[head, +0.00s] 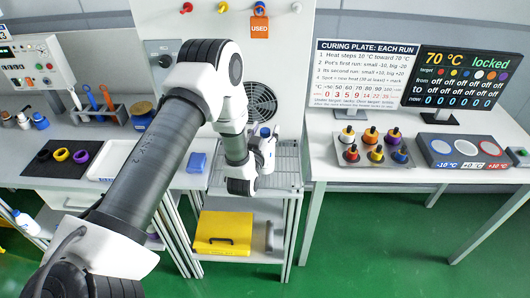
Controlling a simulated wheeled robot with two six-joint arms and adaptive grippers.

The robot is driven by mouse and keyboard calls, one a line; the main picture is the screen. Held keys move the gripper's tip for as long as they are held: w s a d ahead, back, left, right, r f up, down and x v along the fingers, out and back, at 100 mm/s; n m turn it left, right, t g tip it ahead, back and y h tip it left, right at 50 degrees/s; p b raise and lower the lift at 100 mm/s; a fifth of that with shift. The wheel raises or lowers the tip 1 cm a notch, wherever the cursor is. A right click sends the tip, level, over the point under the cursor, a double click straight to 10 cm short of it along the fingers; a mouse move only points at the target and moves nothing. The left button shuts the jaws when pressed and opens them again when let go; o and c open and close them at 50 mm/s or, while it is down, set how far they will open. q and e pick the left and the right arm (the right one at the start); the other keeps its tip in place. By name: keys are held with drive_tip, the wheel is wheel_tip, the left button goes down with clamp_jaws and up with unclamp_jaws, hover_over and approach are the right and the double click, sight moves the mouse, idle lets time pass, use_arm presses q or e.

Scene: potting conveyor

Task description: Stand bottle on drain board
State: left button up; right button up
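My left arm reaches from the lower left to the drain board (289,177), a metal grating in the middle of the head view. A white bottle with a blue cap (265,132) shows upright just beyond my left wrist, over the drain board. My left gripper (266,153) is at this bottle. Its fingers are small and partly hidden by the wrist, so I cannot tell whether they are closed on it. Whether the bottle's base touches the grating is also hidden. My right gripper is not in view.
A blue block (197,162) lies left of the drain board. A yellow box (223,232) sits on the shelf below. Another white bottle (26,222) is at the lower left. The right table (350,172) holds several coloured pots and a display; green floor separates the tables.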

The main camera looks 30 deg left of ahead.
use_arm(q)
clamp_jaws()
drive_tip(key=shift+r, duration=0.15)
